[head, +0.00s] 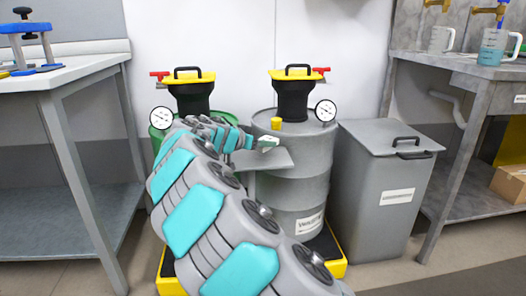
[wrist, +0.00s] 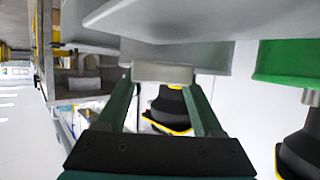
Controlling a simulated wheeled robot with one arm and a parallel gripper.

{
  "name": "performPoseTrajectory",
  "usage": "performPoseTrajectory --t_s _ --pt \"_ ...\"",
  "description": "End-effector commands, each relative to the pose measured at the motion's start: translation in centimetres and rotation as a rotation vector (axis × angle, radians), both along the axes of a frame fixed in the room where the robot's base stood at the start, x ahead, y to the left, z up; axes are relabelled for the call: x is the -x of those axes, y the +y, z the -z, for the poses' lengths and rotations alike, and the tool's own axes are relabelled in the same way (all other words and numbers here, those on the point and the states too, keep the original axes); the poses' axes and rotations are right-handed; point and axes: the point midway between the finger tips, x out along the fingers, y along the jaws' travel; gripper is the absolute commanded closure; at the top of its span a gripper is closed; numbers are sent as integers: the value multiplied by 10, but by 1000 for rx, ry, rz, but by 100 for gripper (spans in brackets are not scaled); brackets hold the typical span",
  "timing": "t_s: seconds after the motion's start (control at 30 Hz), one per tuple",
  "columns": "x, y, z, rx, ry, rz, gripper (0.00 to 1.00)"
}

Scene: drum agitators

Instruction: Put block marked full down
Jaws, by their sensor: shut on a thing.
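A pale grey block (wrist: 162,73) is clamped between the dark green fingers of my gripper (wrist: 163,84) in the wrist view. No marking is readable on it. In the head view a small whitish and green piece, seemingly the block (head: 268,143), shows at the end of my arm in front of the grey drum (head: 305,185). A flat grey plate (head: 264,160) juts out just below it. The wrist view appears upside down, with the plate (wrist: 200,20) at the top, close to the block. I cannot tell whether they touch.
A green drum (head: 157,140) stands behind my arm. Both drums carry black and yellow agitators (head: 291,95) and dial gauges (head: 325,110). A yellow cap (head: 275,124) sits on the grey drum. A grey bin (head: 380,185) stands to the right, with benches on either side.

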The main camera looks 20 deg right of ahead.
Motion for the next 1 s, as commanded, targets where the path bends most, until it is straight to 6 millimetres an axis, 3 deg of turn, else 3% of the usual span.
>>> performPoseTrajectory --t_s 0.2,0.47,0.83,0.87,1.0 --pt "-5 -8 5 2 1 0 87" --pt "-4 -9 37 3 5 3 87" --pt "-5 -8 40 1 2 1 87" --pt "-5 -8 39 1 2 1 29" --pt "-5 -8 38 1 2 1 13"
